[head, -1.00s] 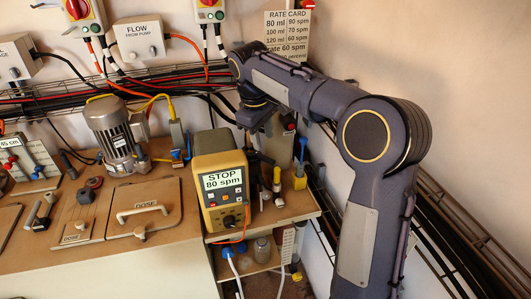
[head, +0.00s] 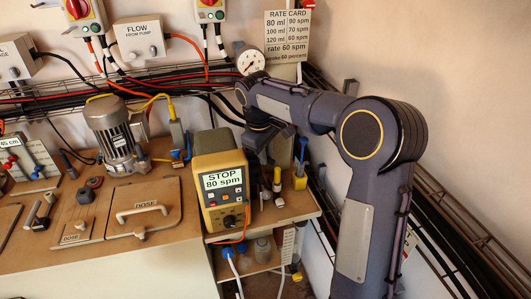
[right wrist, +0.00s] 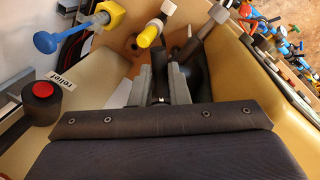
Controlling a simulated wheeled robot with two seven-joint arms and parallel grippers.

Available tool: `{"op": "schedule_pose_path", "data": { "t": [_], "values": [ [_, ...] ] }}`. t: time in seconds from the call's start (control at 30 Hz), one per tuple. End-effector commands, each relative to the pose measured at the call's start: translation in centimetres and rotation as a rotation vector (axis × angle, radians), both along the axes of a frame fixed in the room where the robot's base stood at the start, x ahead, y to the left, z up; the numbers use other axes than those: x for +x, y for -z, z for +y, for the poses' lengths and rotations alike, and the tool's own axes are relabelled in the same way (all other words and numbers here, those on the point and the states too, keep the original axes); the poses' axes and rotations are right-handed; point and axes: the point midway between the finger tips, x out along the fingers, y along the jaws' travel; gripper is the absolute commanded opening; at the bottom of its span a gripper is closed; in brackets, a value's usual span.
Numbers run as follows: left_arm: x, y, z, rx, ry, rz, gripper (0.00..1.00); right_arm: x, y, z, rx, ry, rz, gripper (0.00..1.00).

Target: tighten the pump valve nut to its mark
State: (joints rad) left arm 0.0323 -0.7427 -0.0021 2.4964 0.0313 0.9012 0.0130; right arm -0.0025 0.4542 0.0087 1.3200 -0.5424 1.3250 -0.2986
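The yellow and grey pump unit (head: 222,180) stands on the bench with a display reading STOP 80 spm. My right arm reaches down behind it, and the pump hides most of my right gripper in the head view. A yellow fitting with a white end (right wrist: 149,34) lies just beyond the fingertips, beside a brown rod with a pale end (right wrist: 188,44). I cannot tell which part is the valve nut, nor see its mark. My left gripper is out of view.
A blue-handled valve on a yellow block (head: 300,176) stands right of the pump; its blue handle (right wrist: 46,42) shows in the wrist view. A red button (right wrist: 43,90) sits near a relief label. A motor (head: 110,128) stands left. Cable trays line the wall.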

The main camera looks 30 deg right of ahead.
Motion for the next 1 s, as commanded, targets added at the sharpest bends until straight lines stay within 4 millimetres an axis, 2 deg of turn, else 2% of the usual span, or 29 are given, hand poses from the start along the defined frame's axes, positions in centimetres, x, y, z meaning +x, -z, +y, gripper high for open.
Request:
{"op": "schedule_pose_path", "data": {
  "t": [0.07,0.37,0.7,1.0],
  "values": [
    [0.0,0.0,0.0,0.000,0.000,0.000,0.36,0.0,0.0,0.0,0.000,0.000,0.000,0.00],
    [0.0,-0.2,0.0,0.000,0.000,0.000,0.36,0.0,-0.1,0.1,0.000,0.010,0.000,0.00],
    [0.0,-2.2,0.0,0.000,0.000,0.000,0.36,-0.3,-0.2,1.8,-0.001,0.306,0.002,0.00],
    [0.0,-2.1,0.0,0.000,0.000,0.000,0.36,-0.3,0.0,2.0,-0.001,0.343,-0.001,0.00]
  ]
}}
